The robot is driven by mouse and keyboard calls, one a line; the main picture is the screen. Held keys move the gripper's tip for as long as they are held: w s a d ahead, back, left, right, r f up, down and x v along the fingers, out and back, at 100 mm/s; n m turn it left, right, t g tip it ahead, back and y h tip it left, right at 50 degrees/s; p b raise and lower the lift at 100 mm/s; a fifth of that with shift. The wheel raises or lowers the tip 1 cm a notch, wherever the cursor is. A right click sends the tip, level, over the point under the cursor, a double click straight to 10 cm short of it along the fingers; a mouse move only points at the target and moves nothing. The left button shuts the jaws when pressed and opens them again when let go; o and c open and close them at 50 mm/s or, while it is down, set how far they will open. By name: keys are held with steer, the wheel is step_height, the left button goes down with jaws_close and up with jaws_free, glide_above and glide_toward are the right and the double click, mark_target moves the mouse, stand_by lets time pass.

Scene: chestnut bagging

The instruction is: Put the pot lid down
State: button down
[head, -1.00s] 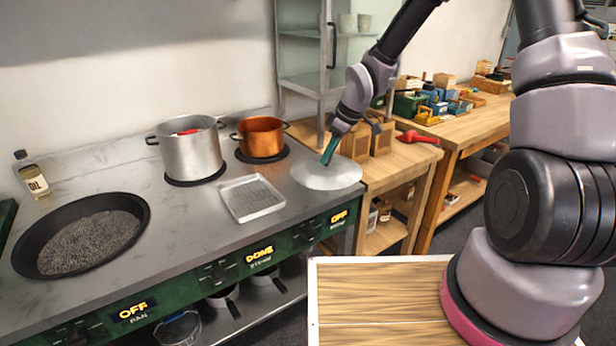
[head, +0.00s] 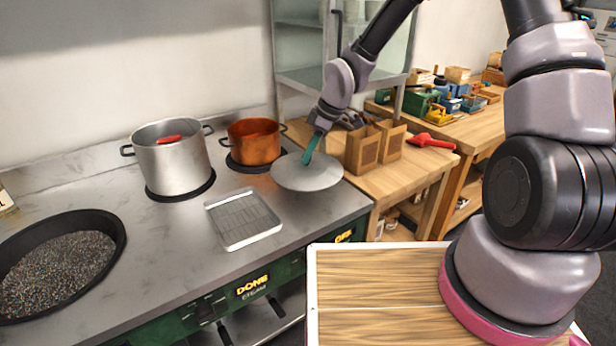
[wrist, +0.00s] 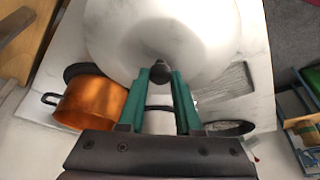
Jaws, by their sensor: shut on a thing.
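The pot lid (head: 306,173) is a round silver disc over the right end of the stove top, near the wooden table. My gripper (head: 312,150) has green fingers and is shut on the lid's knob. In the wrist view the green fingertips (wrist: 160,78) close on the dark knob, and the pale lid (wrist: 160,35) spreads beyond them. I cannot tell whether the lid touches the stove top or hangs just above it. The silver pot (head: 172,160) stands uncovered at the left, with something red inside.
A copper pot (head: 254,143) stands left of the lid, and a metal tray (head: 243,218) lies in front of it. A pan (head: 116,232) of dark grains is at the left.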

mark_target(313, 165)
steer(key=shift+f, duration=3.4)
steer(key=c, duration=0.6)
jaws_free()
steer(key=shift+f, duration=0.1)
steer(key=v, duration=1.2)
